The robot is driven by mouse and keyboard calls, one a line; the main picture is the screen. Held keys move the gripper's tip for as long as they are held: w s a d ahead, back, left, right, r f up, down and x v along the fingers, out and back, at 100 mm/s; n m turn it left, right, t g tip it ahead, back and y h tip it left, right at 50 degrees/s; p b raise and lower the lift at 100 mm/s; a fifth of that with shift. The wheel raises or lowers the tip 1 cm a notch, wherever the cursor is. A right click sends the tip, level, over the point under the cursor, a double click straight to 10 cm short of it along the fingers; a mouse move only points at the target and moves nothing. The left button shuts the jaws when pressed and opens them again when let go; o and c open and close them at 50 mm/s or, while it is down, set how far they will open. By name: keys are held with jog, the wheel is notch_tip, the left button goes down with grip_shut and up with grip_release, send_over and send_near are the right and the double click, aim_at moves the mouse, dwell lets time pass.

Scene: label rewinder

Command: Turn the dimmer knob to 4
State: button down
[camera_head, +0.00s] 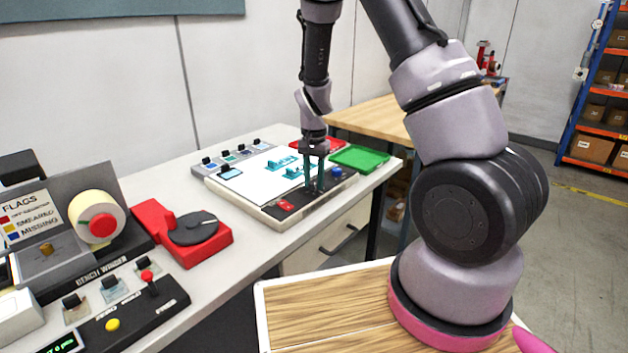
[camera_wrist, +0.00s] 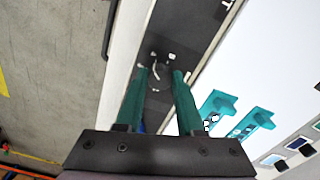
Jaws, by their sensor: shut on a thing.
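My gripper (camera_head: 314,180) points straight down over the black control strip (camera_head: 300,207) at the front of the light box. Its two teal fingers also show in the wrist view (camera_wrist: 165,78). They are closed on the small dark dimmer knob (camera_wrist: 159,71), with one finger on each side. The knob is mostly hidden between the fingertips. Pale marks surround it on the black strip, but they are too small to read, so I cannot tell which number the knob points to.
Teal parts (camera_head: 284,162) lie on the white light surface behind. A green tray (camera_head: 360,157) and a red tray (camera_head: 318,144) stand beyond. The bench winder (camera_head: 115,282) is at left.

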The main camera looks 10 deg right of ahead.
aim_at(314, 183)
jog(key=shift+w+r+m, duration=0.1)
jog(key=shift+w+m, duration=0.05)
jog(key=shift+m, duration=0.85)
jog(key=c, duration=0.5)
grip_release()
notch_tip(314, 183, up, 11)
jog(key=shift+f, duration=0.15)
